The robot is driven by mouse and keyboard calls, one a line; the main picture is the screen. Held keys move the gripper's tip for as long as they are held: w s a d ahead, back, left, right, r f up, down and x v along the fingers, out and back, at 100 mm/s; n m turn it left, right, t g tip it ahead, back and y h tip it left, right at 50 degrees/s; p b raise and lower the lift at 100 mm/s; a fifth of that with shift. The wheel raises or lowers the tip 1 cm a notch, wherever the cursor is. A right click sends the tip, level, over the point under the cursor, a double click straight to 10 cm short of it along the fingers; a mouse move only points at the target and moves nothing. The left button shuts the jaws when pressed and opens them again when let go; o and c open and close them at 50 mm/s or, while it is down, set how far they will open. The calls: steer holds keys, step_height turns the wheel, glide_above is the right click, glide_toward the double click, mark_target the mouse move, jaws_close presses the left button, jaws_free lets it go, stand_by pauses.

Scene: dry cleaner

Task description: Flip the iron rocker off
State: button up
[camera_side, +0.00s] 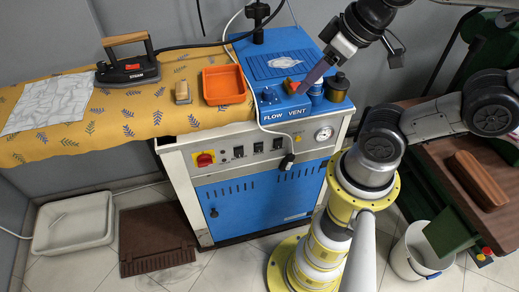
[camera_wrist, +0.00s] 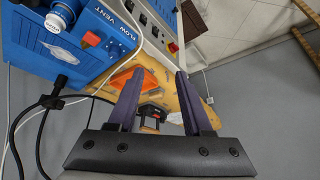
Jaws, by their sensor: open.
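The blue and white pressing station (camera_side: 262,190) has a control panel on its front. The panel carries a row of small black rocker switches, among them a left one (camera_side: 238,152), a middle one (camera_side: 258,148) and a right one (camera_side: 277,144). Their labels and positions are too small to read, so I cannot tell which is the iron rocker. The rockers also show at the top of the wrist view (camera_wrist: 143,19). My gripper (camera_side: 303,91) is above the blue top of the station, behind the panel. Its two purple fingers are apart and empty in the wrist view (camera_wrist: 158,75).
A red and yellow main switch (camera_side: 204,159) is left of the rockers; a gauge (camera_side: 324,134) is right. A white cable (camera_side: 262,112) hangs over the panel. A bottle (camera_side: 316,93) and dark jar (camera_side: 337,86) stand near my gripper. The iron (camera_side: 128,70) and orange tray (camera_side: 224,85) are left.

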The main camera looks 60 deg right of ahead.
steer(key=c, duration=0.5)
steer(key=shift+s+f+n, duration=0.15)
steer(key=shift+s+n, duration=0.05)
steer(key=shift+n, duration=0.3)
steer(key=shift+c, duration=1.1)
steer(key=shift+s+d+n, duration=0.2)
steer(key=shift+n, duration=0.3)
jaws_close()
steer(key=w+d+r+n+g+h, duration=0.2)
steer(key=w+d+n+g+h, duration=0.15)
steer(key=w+n+g, duration=0.6)
steer(key=w+a+f+n+h, duration=0.6)
steer(key=w+f+n, duration=0.3)
steer(key=f+n, duration=0.15)
steer(key=a+f+n+h, duration=0.3)
steer(key=f+n, duration=0.1)
steer(key=f, duration=0.3)
steer(key=a+f+n+h, duration=0.3)
steer(key=a+f, duration=0.1)
steer(key=f, duration=0.4)
steer(key=s+a+f+n+t+h, duration=0.1)
steer(key=s+f+n+t+h, duration=0.2)
steer(key=f, duration=1)
steer(key=s+n+t, duration=0.1)
steer(key=s+n, duration=0.2)
steer(key=shift+s+f, duration=0.4)
